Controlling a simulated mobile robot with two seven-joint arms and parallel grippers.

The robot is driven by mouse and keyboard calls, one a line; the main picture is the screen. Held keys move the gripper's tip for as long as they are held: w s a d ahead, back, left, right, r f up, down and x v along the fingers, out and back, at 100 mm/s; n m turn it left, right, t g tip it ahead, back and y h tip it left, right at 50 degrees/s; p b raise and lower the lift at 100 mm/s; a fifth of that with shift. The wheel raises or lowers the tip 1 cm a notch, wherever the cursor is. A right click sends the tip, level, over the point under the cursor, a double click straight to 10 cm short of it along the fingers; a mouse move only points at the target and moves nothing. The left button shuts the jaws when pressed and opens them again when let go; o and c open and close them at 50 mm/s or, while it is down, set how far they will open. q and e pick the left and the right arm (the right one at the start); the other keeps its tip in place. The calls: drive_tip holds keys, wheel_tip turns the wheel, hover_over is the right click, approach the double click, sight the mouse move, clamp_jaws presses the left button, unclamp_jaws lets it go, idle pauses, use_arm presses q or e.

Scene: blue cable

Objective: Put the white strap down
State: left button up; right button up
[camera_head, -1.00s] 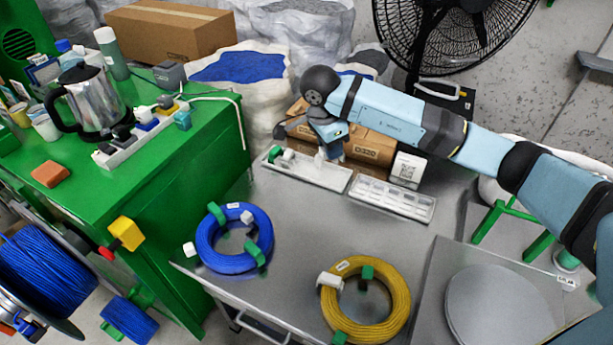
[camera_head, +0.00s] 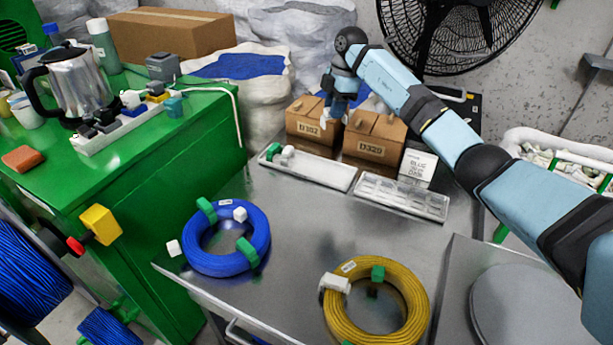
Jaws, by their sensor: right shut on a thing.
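My right gripper (camera_head: 331,111) hangs above the back of the metal table, in front of the two cardboard boxes. It is shut on a small white piece, apparently the white strap (camera_head: 324,118), which is mostly hidden by the fingers. A white tray (camera_head: 318,174) lies below it, with a green strap (camera_head: 273,151) and another white piece (camera_head: 287,153) at its left end. A blue cable coil (camera_head: 226,264) with green and white straps lies at the table's left. My left gripper is out of view.
A yellow cable coil (camera_head: 375,330) lies at the front. A slotted pale tray (camera_head: 401,197) and the boxes (camera_head: 372,138) stand at the back. A green bench (camera_head: 90,170) rises on the left. The table between coils and trays is clear.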

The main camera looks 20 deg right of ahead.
drive_tip(key=f+m+b, duration=0.2)
drive_tip(key=f+m, duration=0.1)
drive_tip(key=f, duration=0.4)
drive_tip(key=w+d+f+m+t+b, duration=0.1)
drive_tip(key=f+m+b, duration=0.1)
drive_tip(key=f, duration=0.6)
drive_tip(key=w+f+m+b, duration=0.1)
drive_tip(key=f+m+b, duration=0.1)
drive_tip(key=f+m, duration=0.2)
drive_tip(key=shift+w+d+f+t+h, duration=0.1)
drive_tip(key=shift+f+t+h, duration=0.05)
drive_tip(key=shift+f, duration=0.7)
drive_tip(key=shift+w+d+f+t+h, duration=0.1)
drive_tip(key=shift+f+t+h, duration=0.05)
drive_tip(key=shift+f, duration=0.75)
drive_tip(key=o, duration=0.9)
drive_tip(key=shift+f, duration=0.15)
drive_tip(key=shift+c, duration=0.2)
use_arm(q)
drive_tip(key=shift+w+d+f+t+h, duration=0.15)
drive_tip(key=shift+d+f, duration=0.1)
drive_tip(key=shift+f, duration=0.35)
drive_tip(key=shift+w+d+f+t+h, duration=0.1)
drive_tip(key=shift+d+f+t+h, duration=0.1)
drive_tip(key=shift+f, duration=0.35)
